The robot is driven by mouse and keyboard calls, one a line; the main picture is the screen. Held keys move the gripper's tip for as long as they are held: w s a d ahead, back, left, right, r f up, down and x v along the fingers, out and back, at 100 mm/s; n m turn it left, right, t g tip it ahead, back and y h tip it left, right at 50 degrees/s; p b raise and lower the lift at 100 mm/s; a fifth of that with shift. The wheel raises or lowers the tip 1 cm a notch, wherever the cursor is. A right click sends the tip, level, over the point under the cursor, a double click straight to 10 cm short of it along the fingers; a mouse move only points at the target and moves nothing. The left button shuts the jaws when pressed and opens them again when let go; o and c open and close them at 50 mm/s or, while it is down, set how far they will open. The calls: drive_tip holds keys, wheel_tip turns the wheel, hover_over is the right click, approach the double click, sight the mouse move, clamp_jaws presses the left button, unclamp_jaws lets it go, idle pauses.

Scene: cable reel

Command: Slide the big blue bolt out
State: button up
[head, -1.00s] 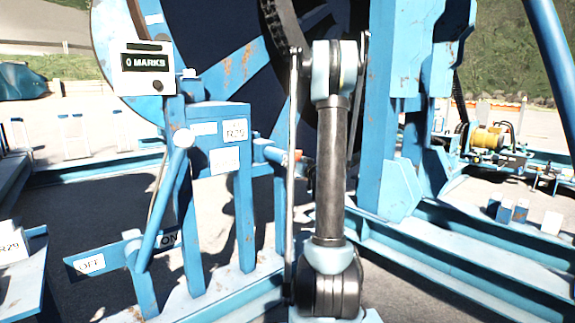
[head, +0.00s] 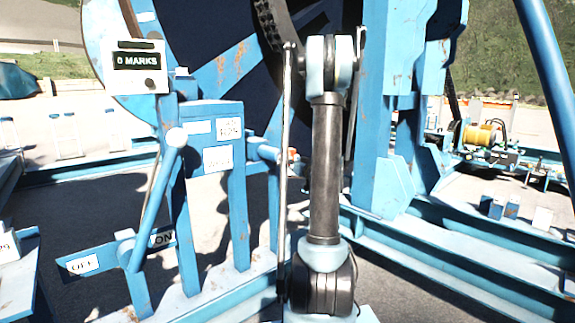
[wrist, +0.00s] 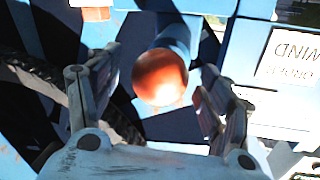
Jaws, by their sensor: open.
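The big blue bolt (head: 264,152) sticks out to the right from the blue frame in the head view, its tip partly behind my arm. In the wrist view its blue shaft (wrist: 176,36) ends in a round orange-red end (wrist: 160,77) facing the camera. My gripper (wrist: 160,62) is open, with one finger on each side of that end. A gap shows on both sides, so neither finger appears to touch it. In the head view my gripper is hidden behind my arm.
A blue frame (head: 210,120) with labels carries a lever (head: 155,205) beside OFF and ON plates. The large reel (head: 225,70) is behind. A blue post (head: 378,150) rises right of my arm, with long beams below.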

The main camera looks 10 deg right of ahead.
drive_tip(key=v, duration=0.9)
drive_tip(key=shift+s, duration=0.35)
drive_tip(key=shift+d, duration=0.1)
drive_tip(key=s+a+f+n+g+y, duration=0.1)
drive_tip(key=s+a+f+g, duration=0.3)
drive_tip(key=s+a, duration=0.45)
drive_tip(key=s+a+f+n+g, duration=0.1)
drive_tip(key=s+a+f+g, duration=0.1)
drive_tip(key=s+a+g, duration=0.45)
drive_tip(key=s+d+f+m+g+h, duration=0.1)
drive_tip(key=s+f+h, duration=0.1)
drive_tip(key=s, duration=0.6)
drive_tip(key=s+d+f+m+g+h, duration=0.1)
drive_tip(key=s+d+f+g+h, duration=0.1)
drive_tip(key=s, duration=0.6)
drive_tip(key=s+d+f+m+g+h, duration=0.1)
drive_tip(key=s+f, duration=0.3)
drive_tip(key=s, duration=0.4)
drive_tip(key=shift+s+d+f+h, duration=0.25)
drive_tip(key=shift+d+h, duration=0.3)
drive_tip(key=shift+h, duration=0.25)
drive_tip(key=shift+g, duration=0.25)
